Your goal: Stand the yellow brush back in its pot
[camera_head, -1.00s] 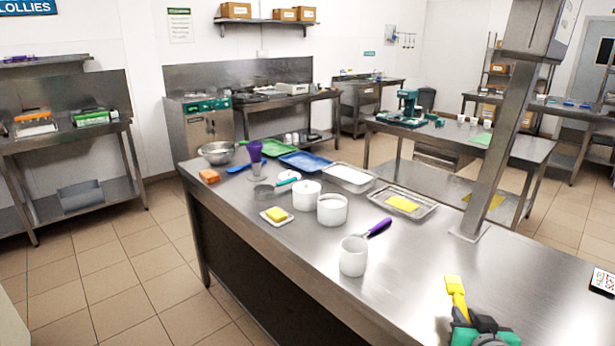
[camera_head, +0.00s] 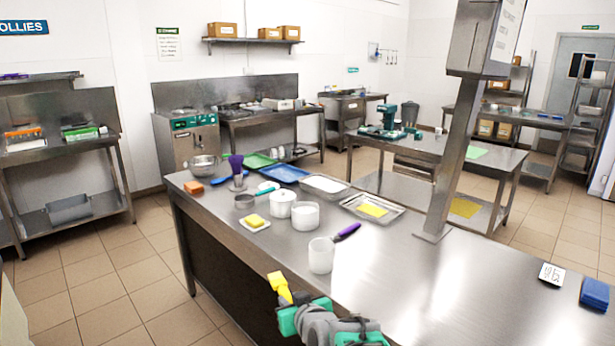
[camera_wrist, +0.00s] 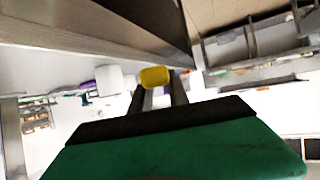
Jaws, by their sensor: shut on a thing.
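My gripper (camera_head: 292,306) is shut on a yellow thing (camera_head: 279,286), which looks like the yellow brush, in front of the steel counter's near edge. In the wrist view the yellow end (camera_wrist: 155,76) shows between my fingers (camera_wrist: 158,92); the rest of it is hidden. A white pot (camera_head: 321,256) stands upright on the counter, above and right of the gripper in the head view. A purple-handled tool (camera_head: 347,231) shows at its right side; I cannot tell whether it is in the pot or behind it. Two more white pots (camera_head: 305,216) (camera_head: 282,205) stand farther back.
A yellow sponge (camera_head: 256,221) sits on a white dish. A steel post (camera_head: 452,160) rises from the counter. The counter right of the white pot is mostly clear.

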